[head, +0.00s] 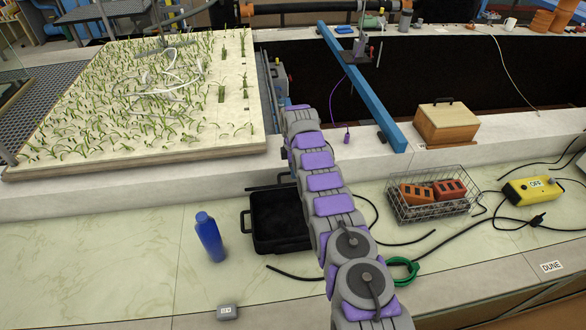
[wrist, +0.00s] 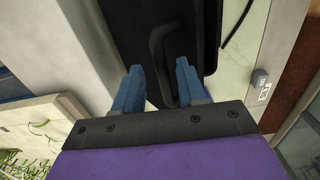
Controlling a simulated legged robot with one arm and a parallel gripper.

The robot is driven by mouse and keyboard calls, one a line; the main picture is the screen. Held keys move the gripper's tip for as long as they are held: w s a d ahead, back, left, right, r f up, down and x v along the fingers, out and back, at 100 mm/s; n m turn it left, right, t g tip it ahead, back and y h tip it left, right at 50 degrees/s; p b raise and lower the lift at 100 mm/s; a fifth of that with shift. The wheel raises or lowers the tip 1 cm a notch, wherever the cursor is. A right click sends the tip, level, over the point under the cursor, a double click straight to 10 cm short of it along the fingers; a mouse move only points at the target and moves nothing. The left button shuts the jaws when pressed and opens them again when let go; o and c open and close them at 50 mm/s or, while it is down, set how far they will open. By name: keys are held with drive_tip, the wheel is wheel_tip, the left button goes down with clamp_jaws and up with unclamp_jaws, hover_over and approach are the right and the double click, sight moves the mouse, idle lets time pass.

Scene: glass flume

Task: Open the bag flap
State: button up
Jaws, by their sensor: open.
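The black bag (head: 280,222) is a dark rectangular case on the pale tiled ledge, partly hidden behind my arm in the head view. A loop handle shows on its left side and another dark bar at its far edge. In the wrist view the bag (wrist: 125,35) fills the upper middle, with a curved black handle (wrist: 155,45) on it. My gripper (wrist: 159,67) is open, its two blue fingers apart on either side of the handle's lower part. I cannot tell whether they touch it. The head view does not show the fingers clearly.
A blue bottle (head: 210,237) stands left of the bag. A small grey box (head: 227,312) lies nearer. A wire basket (head: 433,197) with orange bricks, a yellow box (head: 532,190) and black cables are to the right. A planted board (head: 140,155) stands behind left.

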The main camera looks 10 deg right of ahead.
drive_tip(key=shift+a+b, duration=0.25)
drive_tip(key=shift+b, duration=0.25)
